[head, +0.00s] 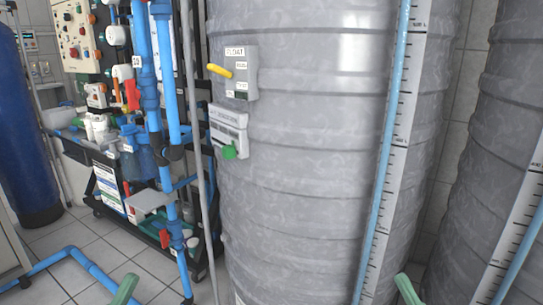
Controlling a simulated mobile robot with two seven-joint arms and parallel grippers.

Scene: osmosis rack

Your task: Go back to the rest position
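A green piece of what looks like my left gripper (125,290) pokes up at the bottom edge of the head view, left of the big tank, over the tiled floor. A green piece of what looks like my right gripper (408,290) shows at the bottom edge, in front of the tank's lower right side. Only these tips show, so I cannot tell whether either gripper is open or shut. Nothing is visibly held, and the rest of both arms is out of view.
A large grey tank (300,190) fills the middle, with a float switch box (237,75) and a scale strip (392,160). Another tank (500,150) stands right. Blue pipes (165,110), a rack and a dark blue vessel (25,130) stand left. Some tiled floor (100,245) is bare.

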